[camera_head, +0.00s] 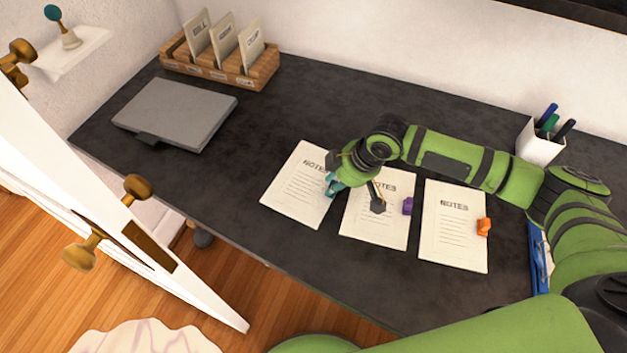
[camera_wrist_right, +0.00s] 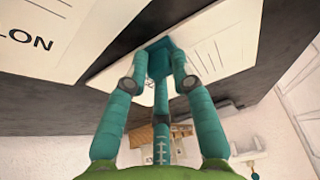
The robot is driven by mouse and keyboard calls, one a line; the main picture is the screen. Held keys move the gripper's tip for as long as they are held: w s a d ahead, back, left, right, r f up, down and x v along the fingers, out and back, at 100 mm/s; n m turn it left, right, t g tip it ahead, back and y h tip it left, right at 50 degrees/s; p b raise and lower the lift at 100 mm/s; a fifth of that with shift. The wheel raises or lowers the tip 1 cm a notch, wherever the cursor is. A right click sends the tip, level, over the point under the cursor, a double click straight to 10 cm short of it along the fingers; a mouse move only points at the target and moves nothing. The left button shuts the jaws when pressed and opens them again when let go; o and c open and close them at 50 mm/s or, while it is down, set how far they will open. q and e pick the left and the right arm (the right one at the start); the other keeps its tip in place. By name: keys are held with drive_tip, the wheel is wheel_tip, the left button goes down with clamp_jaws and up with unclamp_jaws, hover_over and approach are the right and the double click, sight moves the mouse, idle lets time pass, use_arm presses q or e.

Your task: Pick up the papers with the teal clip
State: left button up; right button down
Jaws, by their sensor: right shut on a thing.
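The papers with the teal clip (camera_head: 296,190) are the leftmost of three white "NOTES" sheets on the dark desk. They also show in the right wrist view (camera_wrist_right: 215,55). The teal clip (camera_wrist_right: 159,58) sits at the edge of the papers, between the teal fingers of my right gripper (camera_wrist_right: 160,72). In the head view my right gripper (camera_head: 335,186) is at the right edge of these papers, shut on the clip and partly hiding it. I cannot tell whether the papers are raised off the desk. My left gripper is not in view.
Papers with a purple clip (camera_head: 408,206) and papers with an orange clip (camera_head: 484,227) lie to the right. A grey closed laptop (camera_head: 175,113), a wooden file rack (camera_head: 220,72) and a white pen cup (camera_head: 540,146) stand farther back. A white door (camera_head: 130,225) is at left.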

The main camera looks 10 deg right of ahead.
drive_tip(key=shift+s, duration=0.1)
drive_tip(key=shift+r, duration=0.5)
wheel_tip(320, 180, up, 3)
drive_tip(key=shift+f+b, duration=0.1)
drive_tip(key=shift+b, duration=0.3)
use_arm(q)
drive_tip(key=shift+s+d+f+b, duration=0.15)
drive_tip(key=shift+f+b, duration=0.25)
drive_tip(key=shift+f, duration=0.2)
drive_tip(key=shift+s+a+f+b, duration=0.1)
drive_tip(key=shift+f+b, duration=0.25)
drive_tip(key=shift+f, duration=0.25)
use_arm(e)
drive_tip(key=s+d+r, duration=0.7)
drive_tip(key=d, duration=0.2)
drive_tip(key=shift+s, duration=0.25)
